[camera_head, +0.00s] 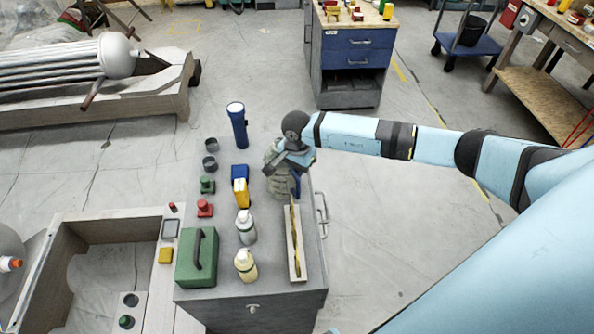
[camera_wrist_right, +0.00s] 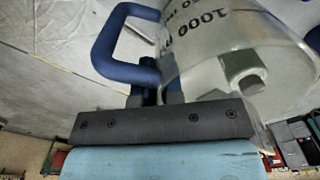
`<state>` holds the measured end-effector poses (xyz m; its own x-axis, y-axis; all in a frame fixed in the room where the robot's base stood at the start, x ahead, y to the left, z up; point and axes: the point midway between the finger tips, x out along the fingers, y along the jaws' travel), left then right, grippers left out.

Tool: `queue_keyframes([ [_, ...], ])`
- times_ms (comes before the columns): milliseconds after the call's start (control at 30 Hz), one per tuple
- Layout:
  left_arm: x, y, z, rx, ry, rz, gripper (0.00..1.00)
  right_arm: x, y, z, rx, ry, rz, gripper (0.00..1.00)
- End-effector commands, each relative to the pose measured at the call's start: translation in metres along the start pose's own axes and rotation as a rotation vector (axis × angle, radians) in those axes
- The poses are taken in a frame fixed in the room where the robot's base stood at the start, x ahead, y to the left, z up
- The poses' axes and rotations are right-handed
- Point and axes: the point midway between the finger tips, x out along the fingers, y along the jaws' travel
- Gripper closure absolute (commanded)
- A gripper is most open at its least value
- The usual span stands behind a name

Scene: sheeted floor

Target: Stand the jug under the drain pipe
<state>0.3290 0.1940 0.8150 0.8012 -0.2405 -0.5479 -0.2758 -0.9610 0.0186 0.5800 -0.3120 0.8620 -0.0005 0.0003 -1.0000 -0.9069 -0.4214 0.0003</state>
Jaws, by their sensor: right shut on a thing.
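The jug (camera_head: 277,184) is a clear grey measuring jug with a blue handle, at the far right of the grey cabinet top. In the right wrist view the jug (camera_wrist_right: 205,48) shows a "1000" mark and looks tilted. My right gripper (camera_head: 293,163) is shut on the jug, at its blue handle (camera_wrist_right: 103,45); its fingers (camera_wrist_right: 160,92) are partly hidden. I cannot tell whether the jug touches the cabinet top. A short brown pipe (camera_head: 92,94), likely the drain pipe, slants down from a grey round-ended vessel (camera_head: 115,55) at upper left. My left gripper is out of view.
The cabinet top (camera_head: 220,283) carries a blue flashlight (camera_head: 237,124), white bottles (camera_head: 246,228), a green case (camera_head: 197,257) and a narrow tray (camera_head: 294,243). A wooden cradle (camera_head: 150,105) bears the vessel. Open floor (camera_head: 130,170) lies between cradle and cabinet.

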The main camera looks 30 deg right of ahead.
Motion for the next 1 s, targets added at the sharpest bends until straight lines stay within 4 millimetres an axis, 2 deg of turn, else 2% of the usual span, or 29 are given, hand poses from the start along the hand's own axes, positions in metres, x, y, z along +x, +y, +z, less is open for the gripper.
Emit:
queue_keyframes([
  [100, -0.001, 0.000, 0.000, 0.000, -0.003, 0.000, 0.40, 0.013, 0.000, 0.000, 0.000, 0.000, 0.000, 1.00],
  [467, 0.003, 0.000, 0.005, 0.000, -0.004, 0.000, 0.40, 0.019, 0.000, 0.000, -0.001, 0.001, -0.001, 1.00],
  [500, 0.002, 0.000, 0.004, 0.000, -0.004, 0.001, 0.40, 0.017, 0.000, 0.000, -0.001, 0.001, 0.000, 0.85],
  [600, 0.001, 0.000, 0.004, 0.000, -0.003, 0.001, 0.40, 0.017, 0.000, 0.000, -0.001, 0.001, 0.000, 0.66],
  [867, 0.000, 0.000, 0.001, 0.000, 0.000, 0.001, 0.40, 0.016, 0.000, 0.000, 0.000, 0.000, 0.000, 0.66],
  [1000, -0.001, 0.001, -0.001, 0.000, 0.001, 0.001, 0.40, 0.008, 0.000, -0.001, -0.001, 0.001, -0.002, 0.66],
])
